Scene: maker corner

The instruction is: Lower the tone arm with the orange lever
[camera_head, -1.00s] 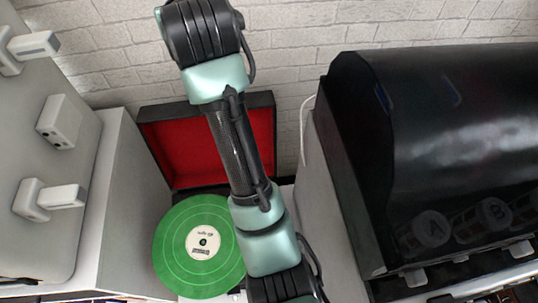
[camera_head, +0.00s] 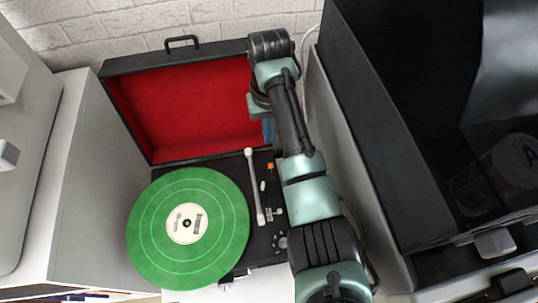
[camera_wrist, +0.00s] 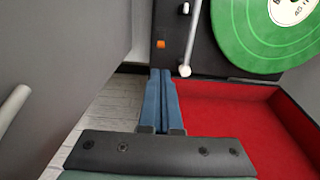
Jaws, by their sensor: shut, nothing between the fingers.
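The record player is an open black case with a red-lined lid (camera_head: 190,103). A green record (camera_head: 158,247) with a white label lies on its platter, and it also shows in the wrist view (camera_wrist: 245,38). The white tone arm (camera_head: 254,185) lies to the right of the record; in the wrist view its end (camera_wrist: 185,70) is near the case edge. The small orange lever (camera_head: 270,166) sits right of the tone arm's pivot end, and shows in the wrist view (camera_wrist: 162,44) just beyond my fingertips. My gripper (camera_wrist: 161,73) has blue fingers pressed together, empty, apart from the lever.
A grey cabinet side (camera_head: 345,170) and a large black machine (camera_head: 400,110) stand close on the right. A white cabinet (camera_head: 100,160) stands on the left. The brick wall (camera_head: 130,25) is behind the lid. The raised lid is close beside my gripper.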

